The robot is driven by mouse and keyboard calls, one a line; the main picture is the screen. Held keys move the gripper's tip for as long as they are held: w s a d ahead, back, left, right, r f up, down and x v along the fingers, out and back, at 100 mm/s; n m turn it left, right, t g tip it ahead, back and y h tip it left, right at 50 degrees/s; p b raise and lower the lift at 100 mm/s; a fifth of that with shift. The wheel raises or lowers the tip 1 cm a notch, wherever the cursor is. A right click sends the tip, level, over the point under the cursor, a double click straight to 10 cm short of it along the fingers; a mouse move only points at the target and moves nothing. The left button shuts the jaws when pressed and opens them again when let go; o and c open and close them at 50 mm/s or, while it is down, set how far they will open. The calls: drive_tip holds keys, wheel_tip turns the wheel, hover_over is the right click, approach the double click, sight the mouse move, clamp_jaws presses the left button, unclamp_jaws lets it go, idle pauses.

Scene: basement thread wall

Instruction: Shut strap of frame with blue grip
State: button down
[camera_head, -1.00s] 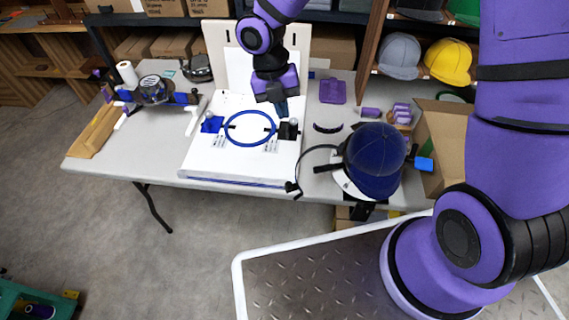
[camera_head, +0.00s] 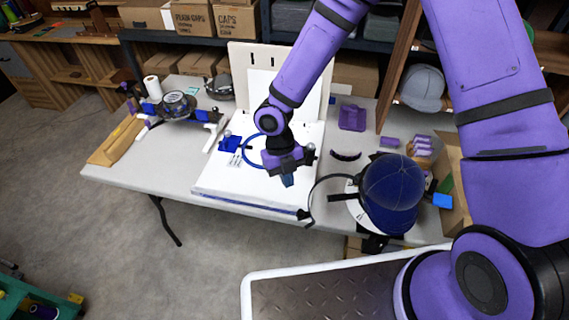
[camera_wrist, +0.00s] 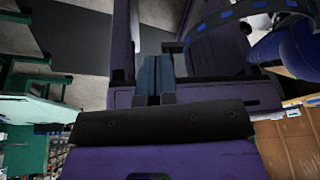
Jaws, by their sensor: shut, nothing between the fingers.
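The frame with the blue grip stands at the right of the table, with a dark blue cap (camera_head: 390,190) on it. Its blue grip (camera_head: 442,200) sticks out to the right. Its black strap (camera_head: 316,190) swings out to the left in an open curve, its dark end (camera_head: 304,215) at the table's front edge. My gripper (camera_head: 288,180) is shut and empty, pointing down over the white board, left of the strap. In the wrist view, my shut fingertips (camera_wrist: 159,75) show, with a curved band with blue marks (camera_wrist: 240,15) and the blue cap (camera_wrist: 295,45) at upper right.
The white board (camera_head: 225,185) with a blue hoop (camera_head: 252,150) lies left of the cap, partly behind my arm. A purple tray (camera_head: 352,118) and a dark curved piece (camera_head: 345,156) lie behind the strap.

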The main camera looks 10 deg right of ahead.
drive_tip(key=s+f, duration=0.1)
drive_tip(key=s+d+f, duration=0.1)
drive_tip(key=s, duration=0.1)
drive_tip(key=s+f, duration=0.1)
drive_tip(key=shift+s+d, duration=0.2)
drive_tip(key=shift+d, duration=0.15)
